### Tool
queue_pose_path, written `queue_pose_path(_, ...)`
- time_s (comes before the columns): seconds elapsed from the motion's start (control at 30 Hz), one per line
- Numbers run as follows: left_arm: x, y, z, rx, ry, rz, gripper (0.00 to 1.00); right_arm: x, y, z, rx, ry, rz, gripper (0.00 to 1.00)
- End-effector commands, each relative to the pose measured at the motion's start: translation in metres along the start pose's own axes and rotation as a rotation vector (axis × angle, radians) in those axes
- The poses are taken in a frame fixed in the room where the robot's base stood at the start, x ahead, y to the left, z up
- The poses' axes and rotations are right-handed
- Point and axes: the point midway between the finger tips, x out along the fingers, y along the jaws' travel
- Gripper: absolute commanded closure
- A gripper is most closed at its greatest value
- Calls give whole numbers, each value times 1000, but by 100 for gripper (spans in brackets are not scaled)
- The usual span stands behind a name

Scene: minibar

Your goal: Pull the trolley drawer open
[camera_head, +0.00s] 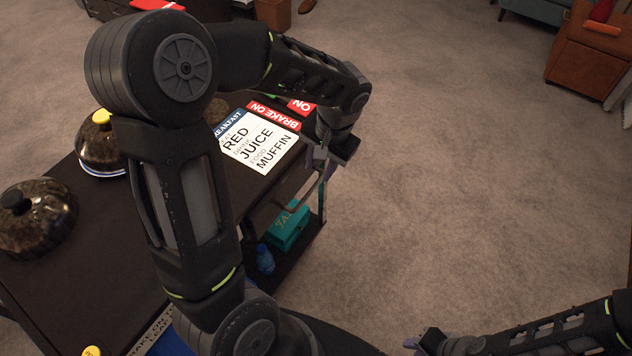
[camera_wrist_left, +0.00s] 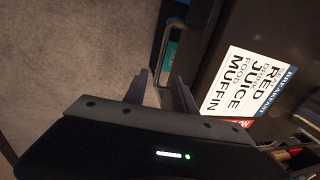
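The dark trolley (camera_head: 108,215) stands at the left in the head view, its near end partly behind my left arm. Its dark edge also shows in the left wrist view (camera_wrist_left: 213,45). I cannot clearly make out the drawer front. My left gripper (camera_head: 322,162) points down beside the trolley's right end, close to a thin metal rail there. In the left wrist view its two fingers (camera_wrist_left: 161,88) are apart with nothing clearly between them. I cannot tell whether they touch the trolley. My right gripper (camera_head: 422,341) is low at the bottom right, away from the trolley, its fingers unclear.
A white breakfast card (camera_head: 262,146) lies on the trolley top near red "BRAKE ON" labels (camera_head: 274,115). Two dark domes (camera_head: 35,222) (camera_head: 100,150) stand at the left. A teal box (camera_head: 287,230) and blue bottle (camera_head: 264,260) sit on the lower shelf. Carpet right of the trolley is clear.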

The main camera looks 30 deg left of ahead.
Motion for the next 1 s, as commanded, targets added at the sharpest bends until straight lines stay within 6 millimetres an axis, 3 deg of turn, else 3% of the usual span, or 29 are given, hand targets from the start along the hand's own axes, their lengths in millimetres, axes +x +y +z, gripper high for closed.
queue_pose_path(0.5, 68, 0, 1, 0, -4, 0, 67, 3, 1, 0, 0, 0, 0, 74)
queue_pose_path(0.87, 76, 0, 0, 0, -1, 0, 67, 3, 1, 0, 0, 0, 0, 74)
queue_pose_path(1.0, 76, 0, 0, 0, -1, 1, 76, 3, 1, 0, 0, 0, 0, 74)
